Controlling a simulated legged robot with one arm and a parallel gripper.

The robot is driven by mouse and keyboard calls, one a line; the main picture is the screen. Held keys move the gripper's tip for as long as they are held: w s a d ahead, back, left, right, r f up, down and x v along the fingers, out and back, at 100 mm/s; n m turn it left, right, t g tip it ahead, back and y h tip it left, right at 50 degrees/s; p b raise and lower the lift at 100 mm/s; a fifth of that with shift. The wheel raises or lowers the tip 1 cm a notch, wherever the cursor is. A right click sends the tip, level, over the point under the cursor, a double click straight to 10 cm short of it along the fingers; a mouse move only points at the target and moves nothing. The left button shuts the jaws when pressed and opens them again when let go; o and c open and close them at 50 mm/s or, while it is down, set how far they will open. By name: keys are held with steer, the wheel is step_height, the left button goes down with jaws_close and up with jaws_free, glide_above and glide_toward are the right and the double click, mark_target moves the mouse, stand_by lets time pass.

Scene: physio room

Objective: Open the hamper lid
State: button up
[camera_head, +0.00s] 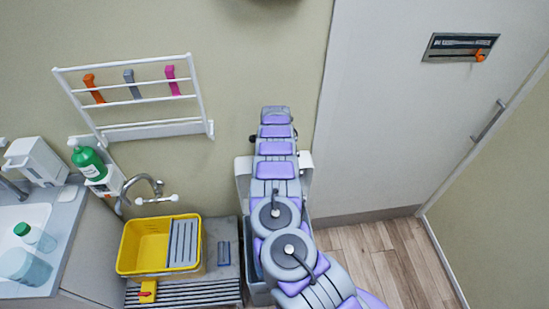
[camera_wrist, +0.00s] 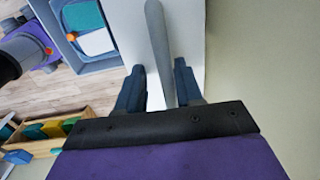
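The hamper (camera_head: 257,287) is a grey-blue bin on the floor, mostly hidden behind my arm in the head view. A white panel that looks like its lid (camera_head: 243,172) stands raised near the wall behind my arm. In the wrist view the white lid (camera_wrist: 123,18) carries a long grey bar (camera_wrist: 158,42). My gripper (camera_wrist: 160,78) has its fingers apart, one on each side of the bar, with a white gap on the left. Contact on the right is unclear. An open grey-blue tub (camera_wrist: 72,52), apparently the hamper, shows teal and white contents.
A yellow tub (camera_head: 136,270) sits on a slatted bench (camera_head: 228,255) left of the hamper. A counter with a sink (camera_head: 70,240) is far left. A wall rack (camera_head: 135,102) hangs above. A door (camera_head: 405,140) and bare wooden floor (camera_head: 385,260) are right. A wooden box (camera_wrist: 75,112) holds coloured items.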

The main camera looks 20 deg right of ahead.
step_height(320, 180, up, 17)
steer(key=s+b, duration=0.1)
stand_by(0.6)
steer(key=shift+a+r+b, duration=0.1)
steer(key=shift+a+b, duration=0.05)
steer(key=shift+b, duration=0.15)
steer(key=s+a+r+n+y+b, duration=0.1)
steer(key=s+a+r+n+b, duration=0.25)
steer(key=s, duration=0.35)
steer(key=s+a+r+n+g+y+b, duration=0.1)
steer(key=s+a+r+n+b, duration=0.1)
steer(key=s+a+r+n, duration=0.25)
steer(key=s+a+r+n+y+b, duration=0.1)
steer(key=s+a+r+n+b, duration=0.2)
steer(key=s, duration=0.6)
steer(key=s+d+f+n+h+b, duration=0.1)
steer(key=s+f+n+b, duration=0.2)
steer(key=s, duration=0.8)
steer(key=s+d+f+n+g+h+b, duration=0.1)
steer(key=s+f, duration=0.3)
steer(key=s, duration=0.7)
steer(key=s+d+f+n+b, duration=0.2)
steer(key=s+f+n+b, duration=0.1)
steer(key=s, duration=0.9)
steer(key=shift+d+f+n+g+h+b, duration=0.3)
steer(key=shift+d+f+n+h+b, duration=0.1)
steer(key=shift+n+b, duration=0.45)
